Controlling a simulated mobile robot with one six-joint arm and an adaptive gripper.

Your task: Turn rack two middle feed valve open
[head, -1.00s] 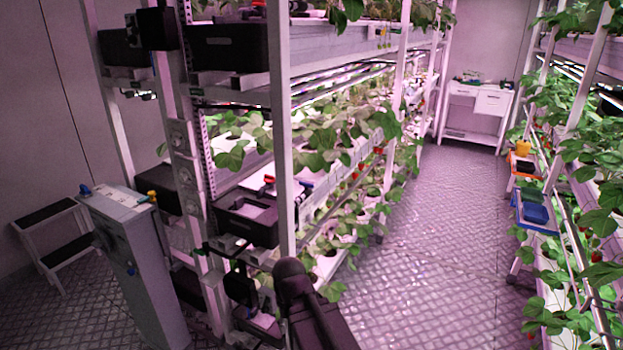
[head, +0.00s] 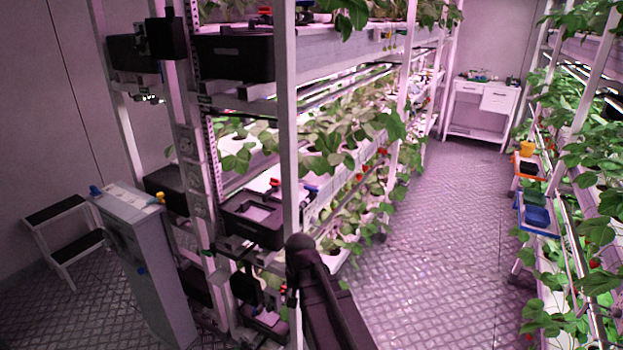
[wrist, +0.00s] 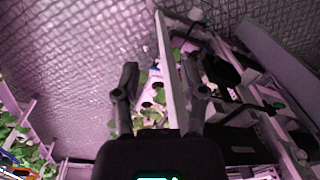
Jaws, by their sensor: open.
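The near rack's middle shelf holds a black tub (head: 252,222). A small red handle (head: 275,183) shows behind its rim, with a blue part (head: 311,188) to its right; these look like valve fittings, but their turn position is too small to tell. My gripper (wrist: 160,66) is open and empty in the wrist view, its two dark fingers apart. A white rack post (wrist: 170,75) and leaves show beyond the fingers, which appear clear of them. In the head view my dark arm rises in front of the rack's lower front; the fingers cannot be made out there.
A grey cabinet (head: 145,265) with blue and yellow knobs stands left of the rack, beside a step stool (head: 65,230). A white upright (head: 288,120) stands before the shelves. The aisle floor (head: 430,240) is clear; a planted rack with trays (head: 537,214) lines its right.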

